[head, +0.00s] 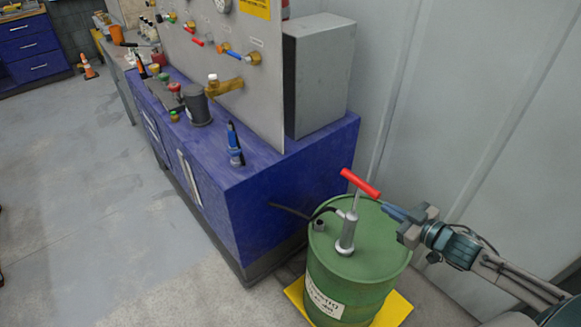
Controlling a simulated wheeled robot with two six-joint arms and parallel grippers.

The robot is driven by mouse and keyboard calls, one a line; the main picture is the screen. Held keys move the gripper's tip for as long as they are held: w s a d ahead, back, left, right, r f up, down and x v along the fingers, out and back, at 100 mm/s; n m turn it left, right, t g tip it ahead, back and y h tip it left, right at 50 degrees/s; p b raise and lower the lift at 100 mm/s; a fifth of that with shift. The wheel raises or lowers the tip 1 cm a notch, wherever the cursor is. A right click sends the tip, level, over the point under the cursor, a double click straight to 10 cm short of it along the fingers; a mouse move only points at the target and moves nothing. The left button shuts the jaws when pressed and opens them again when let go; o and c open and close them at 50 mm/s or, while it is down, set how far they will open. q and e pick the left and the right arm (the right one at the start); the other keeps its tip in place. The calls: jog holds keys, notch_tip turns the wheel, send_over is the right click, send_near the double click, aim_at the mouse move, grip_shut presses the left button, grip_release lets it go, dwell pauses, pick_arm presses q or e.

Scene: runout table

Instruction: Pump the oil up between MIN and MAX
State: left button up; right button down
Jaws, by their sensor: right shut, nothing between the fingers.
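A green oil drum (343,283) with a white label stands at the lower right on a yellow base (397,309). A grey hand pump (347,232) rises from its lid, with a thin rod and a red T-handle (361,183) on top, tilted in the picture. A dark hose (291,210) runs from the pump to the blue bench. My right gripper (391,209) is shut, with its fingertips pointing left, just right of and below the red handle. I cannot tell whether they touch it. No MIN or MAX marks can be read here. My left gripper is not in view.
A blue bench (275,190) carries an upright panel with valves, a grey box (320,75), a dark cylinder (197,106) and a blue tool (234,146). A grey wall stands behind the drum.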

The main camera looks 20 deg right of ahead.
notch_tip(320, 180, up, 9)
jog(key=p, duration=0.7)
jog(key=shift+w+d+f, duration=0.15)
jog(key=shift+f, duration=0.05)
jog(key=b, duration=1.4)
send_over(366, 186)
jog(key=s, duration=0.3)
notch_tip(366, 186, down, 2)
jog(key=shift+w+d+f, duration=0.15)
jog(key=shift+w, duration=0.35)
jog(key=shift+w+a, duration=0.4)
jog(key=shift+w, duration=0.35)
jog(key=f, duration=0.3)
jog(key=shift+w+d+f, duration=0.1)
jog(key=shift+w+d, duration=0.1)
jog(key=shift+w, duration=0.05)
jog(key=shift+d+f, duration=0.1)
jog(key=shift+f, duration=0.35)
